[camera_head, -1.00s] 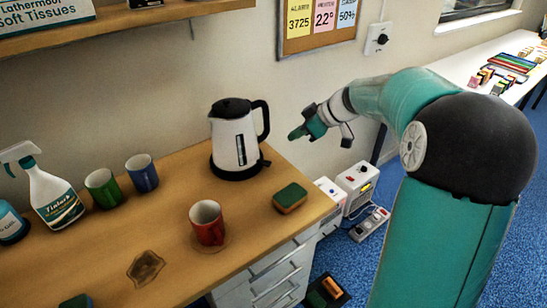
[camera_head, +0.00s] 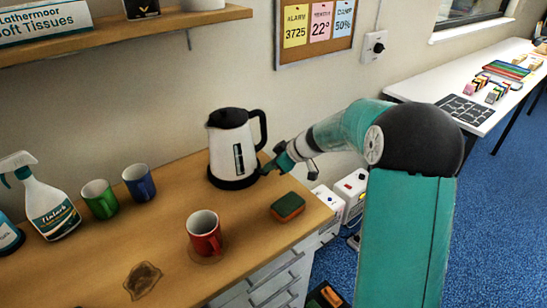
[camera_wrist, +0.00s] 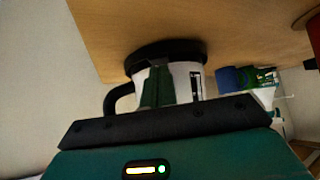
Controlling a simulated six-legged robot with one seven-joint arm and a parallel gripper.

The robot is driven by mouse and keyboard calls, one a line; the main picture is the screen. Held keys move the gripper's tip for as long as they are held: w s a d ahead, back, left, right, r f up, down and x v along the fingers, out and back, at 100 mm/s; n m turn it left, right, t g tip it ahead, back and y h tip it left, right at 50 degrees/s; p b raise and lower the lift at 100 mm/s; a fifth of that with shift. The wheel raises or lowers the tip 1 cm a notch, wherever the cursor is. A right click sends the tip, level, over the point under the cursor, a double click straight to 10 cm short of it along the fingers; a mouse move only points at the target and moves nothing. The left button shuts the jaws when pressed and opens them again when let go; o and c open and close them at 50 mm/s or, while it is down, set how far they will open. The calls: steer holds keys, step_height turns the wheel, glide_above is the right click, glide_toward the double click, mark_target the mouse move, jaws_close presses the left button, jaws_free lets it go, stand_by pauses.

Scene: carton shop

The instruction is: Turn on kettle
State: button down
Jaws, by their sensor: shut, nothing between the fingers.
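The kettle (camera_head: 232,147) is white with a black lid, handle and base. It stands upright at the back of the wooden counter (camera_head: 178,262). My gripper (camera_head: 268,168) is shut and empty, at the lower right side of the kettle, close to its base. From the head view I cannot tell whether the fingertips touch it. In the wrist view the kettle (camera_wrist: 180,84) appears upside down, with its black base at the top and its handle at the left. My dark green fingers (camera_wrist: 156,88) lie in front of its body. The kettle's switch cannot be made out.
A green-and-brown sponge (camera_head: 287,207) and a red mug (camera_head: 204,234) stand near the kettle. A green mug (camera_head: 99,199), a blue mug (camera_head: 139,182) and a spray bottle (camera_head: 48,200) are at the left. A shelf (camera_head: 130,34) hangs above.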

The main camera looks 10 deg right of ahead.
steer(key=shift+f, duration=0.25)
steer(key=shift+d+f, duration=0.1)
steer(key=shift+f, duration=0.4)
steer(key=shift+r, duration=0.1)
steer(key=shift+s+r, duration=0.1)
steer(key=shift+r, duration=0.65)
